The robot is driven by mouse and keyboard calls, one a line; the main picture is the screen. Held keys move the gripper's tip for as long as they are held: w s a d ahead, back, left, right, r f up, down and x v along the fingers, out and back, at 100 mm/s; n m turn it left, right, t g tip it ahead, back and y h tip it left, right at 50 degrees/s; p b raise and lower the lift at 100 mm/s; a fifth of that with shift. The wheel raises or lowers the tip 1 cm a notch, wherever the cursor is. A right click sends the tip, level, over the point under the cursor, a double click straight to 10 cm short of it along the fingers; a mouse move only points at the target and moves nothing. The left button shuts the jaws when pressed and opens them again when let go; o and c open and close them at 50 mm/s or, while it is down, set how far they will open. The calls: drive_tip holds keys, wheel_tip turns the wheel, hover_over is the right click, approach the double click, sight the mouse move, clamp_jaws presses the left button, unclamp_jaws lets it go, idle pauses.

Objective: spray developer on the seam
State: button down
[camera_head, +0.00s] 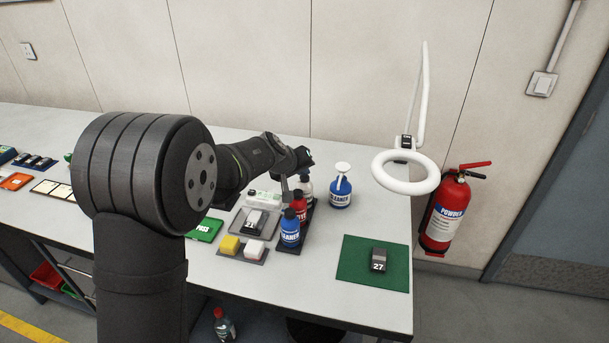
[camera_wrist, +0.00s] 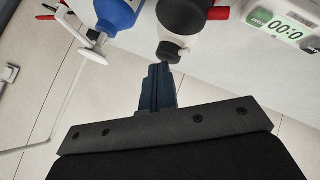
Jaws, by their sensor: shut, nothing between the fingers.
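A white bottle (camera_head: 307,188) with a dark cap, probably the developer, stands at the back of a dark rack behind the red and blue bottles. In the wrist view the white bottle (camera_wrist: 188,24) is just beyond my fingertips, its black cap close to them; I cannot tell whether they touch. My gripper (camera_head: 285,184) is shut and empty, and its fingers (camera_wrist: 158,74) show in the wrist view. A grey block (camera_head: 256,219) lies on a tray left of the rack. Another block marked 27 (camera_head: 379,260) lies on a green mat (camera_head: 350,274). I cannot make out a seam on either.
A red bottle (camera_head: 298,205) and a blue cleaner bottle (camera_head: 290,228) share the rack (camera_head: 296,246). A blue spray bottle (camera_head: 340,191) stands to the right. A timer (camera_wrist: 285,25) is near my gripper. Yellow (camera_head: 230,244) and white blocks lie in front. A ring lamp (camera_head: 376,170) overhangs the right.

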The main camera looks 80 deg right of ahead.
drive_tip(key=shift+r, duration=0.85)
drive_tip(key=shift+r, duration=0.1)
drive_tip(key=shift+r, duration=2.45)
drive_tip(key=shift+f, duration=0.2)
wheel_tip(320, 180, up, 4)
hover_over(302, 179)
drive_tip(key=shift+r, duration=0.1)
